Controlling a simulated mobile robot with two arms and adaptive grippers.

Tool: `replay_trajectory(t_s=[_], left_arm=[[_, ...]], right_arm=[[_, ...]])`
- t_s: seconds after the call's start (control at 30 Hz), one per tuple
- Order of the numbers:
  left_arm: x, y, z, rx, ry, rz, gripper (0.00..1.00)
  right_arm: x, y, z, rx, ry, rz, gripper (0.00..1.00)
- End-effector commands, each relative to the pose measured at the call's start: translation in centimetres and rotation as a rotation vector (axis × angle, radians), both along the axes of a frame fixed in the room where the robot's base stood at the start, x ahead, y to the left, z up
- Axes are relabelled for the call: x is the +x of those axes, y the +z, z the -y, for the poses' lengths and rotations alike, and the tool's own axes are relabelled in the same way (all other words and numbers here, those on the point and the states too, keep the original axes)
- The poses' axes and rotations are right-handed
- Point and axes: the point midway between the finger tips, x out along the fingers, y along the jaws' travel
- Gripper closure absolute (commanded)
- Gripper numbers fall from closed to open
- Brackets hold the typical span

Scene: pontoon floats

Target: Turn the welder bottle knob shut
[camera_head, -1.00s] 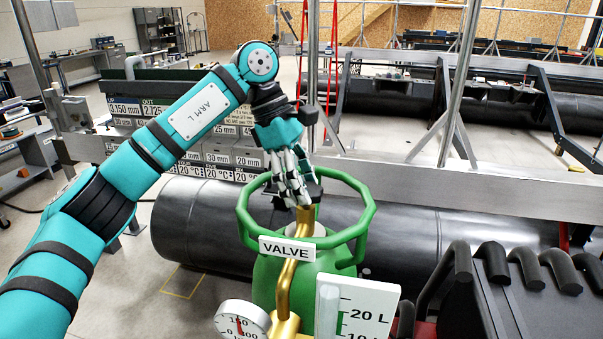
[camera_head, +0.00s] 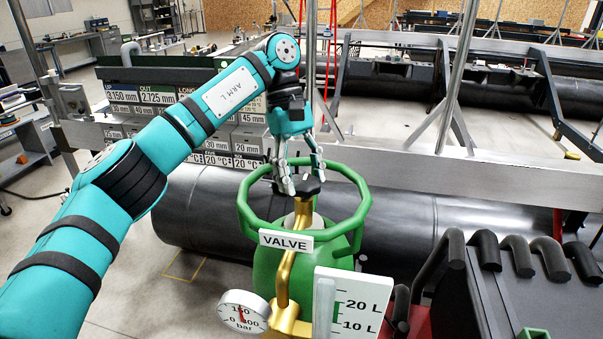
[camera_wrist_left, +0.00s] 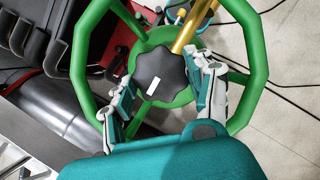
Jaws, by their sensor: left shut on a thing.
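The welder bottle is green (camera_head: 275,268), with a green ring guard (camera_head: 362,212) around its top and a white VALVE label (camera_head: 286,240). Its black lobed knob (camera_head: 309,186) sits on the brass valve inside the ring. In the left wrist view the knob (camera_wrist_left: 160,70) shows from above with a white mark on it. My left gripper (camera_head: 297,188) reaches down from above, its fingers on either side of the knob and shut on it. In the left wrist view the gripper (camera_wrist_left: 162,90) has one finger at each side of the knob. My right gripper is not in view.
A round pressure gauge (camera_head: 244,312) and a white litre scale (camera_head: 358,304) stand in front of the bottle. A large black pipe (camera_head: 200,215) lies behind it. A dark unit with several curved black pipes (camera_head: 520,256) is at the right.

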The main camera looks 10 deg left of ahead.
Motion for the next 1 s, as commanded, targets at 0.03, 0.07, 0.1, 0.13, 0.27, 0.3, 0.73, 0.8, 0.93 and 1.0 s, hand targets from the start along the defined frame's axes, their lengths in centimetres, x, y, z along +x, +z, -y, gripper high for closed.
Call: replay_trajectory(t_s=[0.03, 0.07, 0.1, 0.13, 0.27, 0.3, 0.73, 0.8, 0.93, 1.0], left_arm=[[0.03, 0.03, 0.04, 0.000, -0.006, 0.002, 0.77], [0.03, 0.03, 0.04, 0.000, -0.008, 0.002, 0.77], [0.03, 0.02, 0.05, 0.000, -0.011, 0.002, 0.77], [0.03, 0.02, 0.05, 0.000, -0.013, 0.001, 0.77], [0.02, 0.01, 0.04, 0.000, -0.014, 0.001, 0.77], [0.02, 0.01, 0.04, 0.000, -0.014, 0.001, 0.77], [-0.01, -0.02, 0.04, 0.000, -0.013, 0.000, 0.20], [0.00, -0.02, 0.03, 0.000, -0.013, 0.000, 0.20], [0.02, 0.06, 0.00, 0.001, -0.012, 0.000, 0.20], [0.15, 0.42, -0.09, 0.003, -0.012, 0.000, 0.20]], right_arm=[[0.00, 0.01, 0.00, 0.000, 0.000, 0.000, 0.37], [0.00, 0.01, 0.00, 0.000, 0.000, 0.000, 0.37], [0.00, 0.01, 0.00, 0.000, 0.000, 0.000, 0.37], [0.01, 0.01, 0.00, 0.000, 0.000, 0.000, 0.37], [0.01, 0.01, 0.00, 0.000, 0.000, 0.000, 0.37], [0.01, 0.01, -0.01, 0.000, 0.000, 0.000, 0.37], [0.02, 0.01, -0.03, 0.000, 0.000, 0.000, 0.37], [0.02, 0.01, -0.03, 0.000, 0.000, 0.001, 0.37], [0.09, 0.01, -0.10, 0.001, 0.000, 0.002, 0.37], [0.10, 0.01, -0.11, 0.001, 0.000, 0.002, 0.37]])
